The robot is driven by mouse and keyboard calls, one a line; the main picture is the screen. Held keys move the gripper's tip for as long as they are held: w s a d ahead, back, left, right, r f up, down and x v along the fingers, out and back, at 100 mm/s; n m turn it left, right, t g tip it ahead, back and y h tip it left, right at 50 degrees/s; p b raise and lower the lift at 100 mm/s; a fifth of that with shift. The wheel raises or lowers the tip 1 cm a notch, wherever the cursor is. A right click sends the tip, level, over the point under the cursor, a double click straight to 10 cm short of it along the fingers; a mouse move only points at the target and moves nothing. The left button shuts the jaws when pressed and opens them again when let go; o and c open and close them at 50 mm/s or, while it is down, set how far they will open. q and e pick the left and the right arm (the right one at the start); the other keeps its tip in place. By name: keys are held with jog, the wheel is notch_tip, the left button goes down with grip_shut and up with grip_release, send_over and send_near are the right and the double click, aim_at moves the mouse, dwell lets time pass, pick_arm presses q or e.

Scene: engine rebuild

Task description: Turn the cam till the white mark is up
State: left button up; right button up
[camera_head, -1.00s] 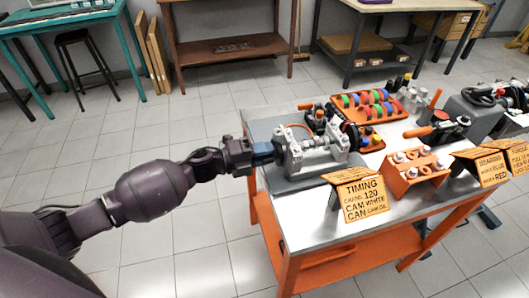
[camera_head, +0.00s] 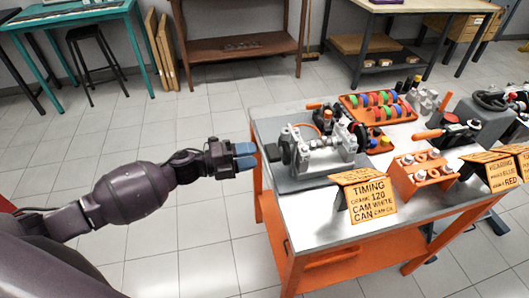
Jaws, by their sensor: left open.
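The grey engine block (camera_head: 325,155) sits on a dark grey plate (camera_head: 290,182) at the left end of the orange bench. A dark round wheel (camera_head: 287,147) is on the block's left end, and another dark wheel (camera_head: 360,135) is at its right end. I cannot tell which is the cam, and no white mark can be made out at this size. My left gripper (camera_head: 246,155), with blue fingertips, is open and empty. It is left of the block, apart from the left wheel, near the bench's left edge. My right gripper is not in view.
A timing sign (camera_head: 368,200) stands at the bench front, beside an orange holder (camera_head: 422,172). An orange tray (camera_head: 378,108) of coloured rings lies behind the block. Open floor (camera_head: 200,240) is left of the bench.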

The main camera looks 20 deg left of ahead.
pick_arm(q)
jog(key=v, duration=0.4)
jog(key=shift+s+a, duration=0.15)
jog(key=shift+a, duration=0.05)
dwell(0.4)
jog(key=s+a+f+n+y, duration=0.1)
jog(key=s+f+n+y, duration=0.6)
jog(key=s+n, duration=0.3)
jog(key=s+f+n+t+y, duration=0.1)
jog(key=s+f+n+y, duration=0.7)
jog(key=n, duration=1)
jog(key=s+f, duration=0.1)
jog(key=s, duration=0.2)
jog(key=shift+s+a, duration=0.25)
jog(key=shift+a, duration=0.15)
